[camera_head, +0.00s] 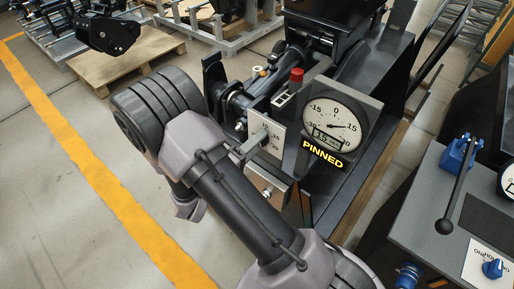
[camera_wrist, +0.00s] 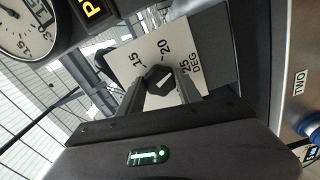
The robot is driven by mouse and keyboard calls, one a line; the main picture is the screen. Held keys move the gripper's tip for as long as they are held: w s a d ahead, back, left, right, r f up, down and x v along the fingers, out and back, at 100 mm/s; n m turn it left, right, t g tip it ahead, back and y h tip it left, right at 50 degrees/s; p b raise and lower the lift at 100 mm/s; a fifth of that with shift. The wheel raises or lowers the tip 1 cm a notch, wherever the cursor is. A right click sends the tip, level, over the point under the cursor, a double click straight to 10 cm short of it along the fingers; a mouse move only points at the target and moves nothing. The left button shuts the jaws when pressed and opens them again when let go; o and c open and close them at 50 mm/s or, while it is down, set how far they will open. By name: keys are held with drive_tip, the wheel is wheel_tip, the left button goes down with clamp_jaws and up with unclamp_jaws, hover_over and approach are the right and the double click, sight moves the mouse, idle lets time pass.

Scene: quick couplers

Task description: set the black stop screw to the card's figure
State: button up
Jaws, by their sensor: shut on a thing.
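The black stop screw (camera_wrist: 158,81) shows in the wrist view as a dark hex head with a pale line on its face. It sits in front of a white scale plate (camera_wrist: 142,49) marked 15, 20 and 25 DEG. My gripper (camera_wrist: 160,84) is shut on the screw, one finger on each side of its head. The line's exact reading is too small to tell. In the head view the scale plate (camera_head: 268,128) stands left of the round gauge, and my arm hides most of the gripper. I cannot make out a separate card with a figure.
A round gauge (camera_head: 333,117) has a digital readout that seems to show 15, with a lit PINNED sign (camera_head: 322,153) below. A red button (camera_head: 296,75) stands above the scale plate. A grey console (camera_head: 425,212) with a blue-based lever (camera_head: 453,190) is at right. Open floor lies left.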

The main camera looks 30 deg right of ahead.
drive_tip(key=shift+m+b, duration=3.05)
drive_tip(key=shift+m, duration=5.15)
drive_tip(key=o, duration=1.4)
drive_tip(key=shift+c, duration=0.2)
drive_tip(key=p+v, duration=0.4)
drive_tip(key=v, duration=1.3)
drive_tip(key=shift+a, duration=0.2)
